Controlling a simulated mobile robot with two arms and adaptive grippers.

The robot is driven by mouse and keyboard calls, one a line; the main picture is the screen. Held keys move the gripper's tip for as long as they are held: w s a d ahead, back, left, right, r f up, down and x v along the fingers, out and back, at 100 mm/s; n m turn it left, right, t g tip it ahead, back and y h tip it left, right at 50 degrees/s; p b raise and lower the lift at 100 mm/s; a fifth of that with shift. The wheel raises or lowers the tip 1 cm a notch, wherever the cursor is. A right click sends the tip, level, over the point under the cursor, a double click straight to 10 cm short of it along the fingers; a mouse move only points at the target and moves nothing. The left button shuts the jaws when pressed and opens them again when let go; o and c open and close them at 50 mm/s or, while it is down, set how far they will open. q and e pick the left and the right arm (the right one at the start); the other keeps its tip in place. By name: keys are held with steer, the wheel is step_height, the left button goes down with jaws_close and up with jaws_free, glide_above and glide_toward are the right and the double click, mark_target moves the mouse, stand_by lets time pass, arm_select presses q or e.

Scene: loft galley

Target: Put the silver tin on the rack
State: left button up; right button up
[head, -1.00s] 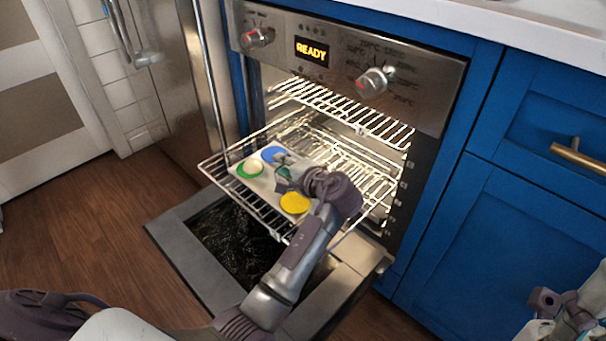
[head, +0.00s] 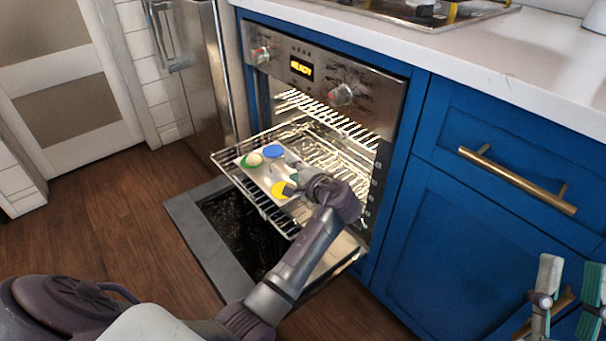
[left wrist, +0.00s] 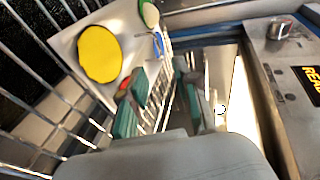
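The silver tin (head: 262,176) is a flat pale tray lying on the pulled-out oven rack (head: 222,157). It carries a blue disc (head: 273,151), a green disc with a pale round thing on it (head: 252,160), and a yellow disc (head: 280,191). My left gripper (head: 294,178) is at the tin's right edge, partly covering it. In the left wrist view its fingers (left wrist: 163,85) are apart, with rack wires seen between them and the tin (left wrist: 115,22) beside them. I see nothing held. My right gripper (head: 568,288) is open and empty at the lower right, before the blue cabinet.
The oven door (head: 187,215) is folded down below the rack. A second wire rack (head: 318,112) sits higher inside the lit oven. The white counter (head: 450,55) and blue cabinet (head: 440,230) with brass handles stand to the right. Wooden floor (head: 110,225) is clear at left.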

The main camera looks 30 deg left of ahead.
arm_select(q)
steer(key=d+t+h, duration=0.1)
steer(key=d, duration=0.1)
steer(key=d+m+t+h, duration=0.1)
steer(key=d+t, duration=0.1)
steer(key=d+f+t+h, duration=0.1)
steer(key=d+h, duration=0.1)
steer(key=shift+w+d+t, duration=0.1)
steer(key=shift+w+t, duration=0.15)
steer(key=shift+t, duration=0.15)
steer(key=s+d+r+t+h, duration=0.4)
steer(key=s+d+r+h, duration=0.1)
steer(key=d+r+h, duration=0.15)
steer(key=s+d+r+t+h, duration=0.4)
steer(key=s+d+r+h, duration=0.1)
steer(key=d, duration=0.3)
steer(key=s+d+r+n+t+h, duration=0.1)
steer(key=s+r+n+t+h, duration=0.2)
steer(key=s+r, duration=1)
steer(key=t, duration=0.2)
steer(key=shift+s+d+t, duration=0.2)
steer(key=shift+s+t, duration=0.1)
steer(key=shift+h, duration=0.25)
